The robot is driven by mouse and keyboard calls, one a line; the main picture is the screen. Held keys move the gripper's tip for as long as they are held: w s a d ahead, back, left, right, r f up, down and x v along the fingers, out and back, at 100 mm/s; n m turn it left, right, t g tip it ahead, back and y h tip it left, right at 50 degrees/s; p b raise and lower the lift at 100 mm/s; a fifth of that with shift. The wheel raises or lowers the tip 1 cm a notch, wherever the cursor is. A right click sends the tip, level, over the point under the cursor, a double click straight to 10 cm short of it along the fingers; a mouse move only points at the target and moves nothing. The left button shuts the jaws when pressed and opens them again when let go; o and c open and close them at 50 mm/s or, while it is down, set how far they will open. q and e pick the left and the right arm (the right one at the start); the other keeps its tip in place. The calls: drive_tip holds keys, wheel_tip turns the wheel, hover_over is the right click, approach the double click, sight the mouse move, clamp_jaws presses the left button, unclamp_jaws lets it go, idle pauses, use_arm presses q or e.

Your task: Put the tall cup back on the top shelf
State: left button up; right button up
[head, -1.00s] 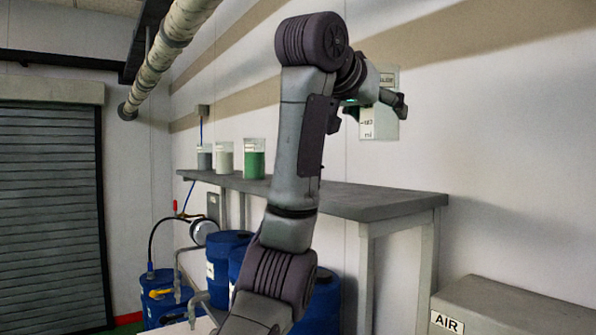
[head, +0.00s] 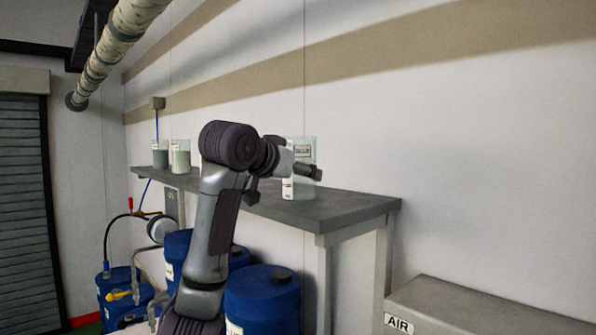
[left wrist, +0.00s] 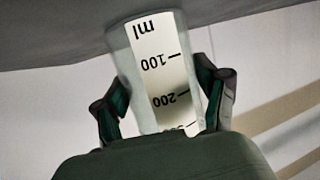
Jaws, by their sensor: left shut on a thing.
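The tall cup (head: 304,150) is clear with a white scale label. It is upright over the front right part of the grey top shelf (head: 352,205). My left gripper (head: 284,180) is shut on it, with one finger on each side. In the left wrist view the tall cup (left wrist: 155,62) appears upside down between the fingers of my left gripper (left wrist: 163,100), with the shelf (left wrist: 60,35) at the picture's top. Its base seems at or very near the shelf surface; I cannot tell whether it touches. My right gripper is not in view.
A dark grey-filled cup (head: 160,154) and a pale-filled cup (head: 180,157) stand at the shelf's left end. Blue drums (head: 262,300) stand below. A grey box (head: 480,305) marked AIR is at lower right. The shelf's right end is clear.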

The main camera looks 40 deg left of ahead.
use_arm(q)
drive_tip(key=shift+d+f, duration=0.1)
drive_tip(key=shift+f, duration=0.05)
drive_tip(key=o, duration=1.2)
drive_tip(key=shift+s, duration=0.1)
drive_tip(key=o, duration=0.3)
